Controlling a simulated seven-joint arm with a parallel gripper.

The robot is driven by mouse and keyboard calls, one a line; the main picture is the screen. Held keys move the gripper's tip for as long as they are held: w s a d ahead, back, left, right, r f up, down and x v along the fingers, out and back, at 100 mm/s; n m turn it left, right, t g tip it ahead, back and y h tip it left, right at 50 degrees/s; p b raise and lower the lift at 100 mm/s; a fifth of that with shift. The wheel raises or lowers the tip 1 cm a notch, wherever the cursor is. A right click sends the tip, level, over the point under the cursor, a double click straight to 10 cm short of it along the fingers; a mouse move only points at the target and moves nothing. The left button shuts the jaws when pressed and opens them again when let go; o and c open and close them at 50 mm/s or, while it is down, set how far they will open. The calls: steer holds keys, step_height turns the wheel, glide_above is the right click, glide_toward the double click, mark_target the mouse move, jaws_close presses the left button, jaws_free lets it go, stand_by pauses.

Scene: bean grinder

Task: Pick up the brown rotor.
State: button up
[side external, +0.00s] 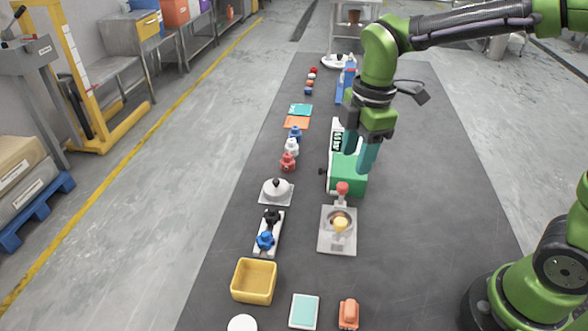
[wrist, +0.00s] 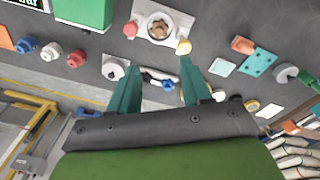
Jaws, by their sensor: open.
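A grey square base (side external: 326,246) with a round opening stands on the dark table, below and in front of my gripper in the side view. In the wrist view the same base (wrist: 143,17) is near the top, and a brown part (wrist: 159,27) sits in its round opening; this looks like the brown rotor. In the side view, the opening is partly hidden by a yellow knob (side external: 340,224). A red knob (side external: 342,188) stands at the back edge. My gripper (side external: 359,156) is open and empty, above the table near the green box; its fingers also show in the wrist view (wrist: 162,68).
A green box (side external: 347,181) stands behind the base, close under my fingers. To the left are a grey lidded plate (side external: 276,193), a rack with black and blue knobs (side external: 267,238), and a yellow bin (side external: 254,281). The table right of the base is clear.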

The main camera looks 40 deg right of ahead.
mark_target(340, 214)
steer(key=f+n, duration=0.3)
steer(key=f, duration=0.2)
steer(key=w+f+n, duration=0.1)
steer(key=f+n, duration=0.2)
steer(key=f, duration=0.2)
steer(key=f+n, duration=0.3)
steer(key=f, duration=0.3)
steer(key=shift+w+a+g+h, duration=0.2)
steer(key=shift+a+g+h, duration=0.1)
steer(key=shift+a+g, duration=0.1)
jaws_close()
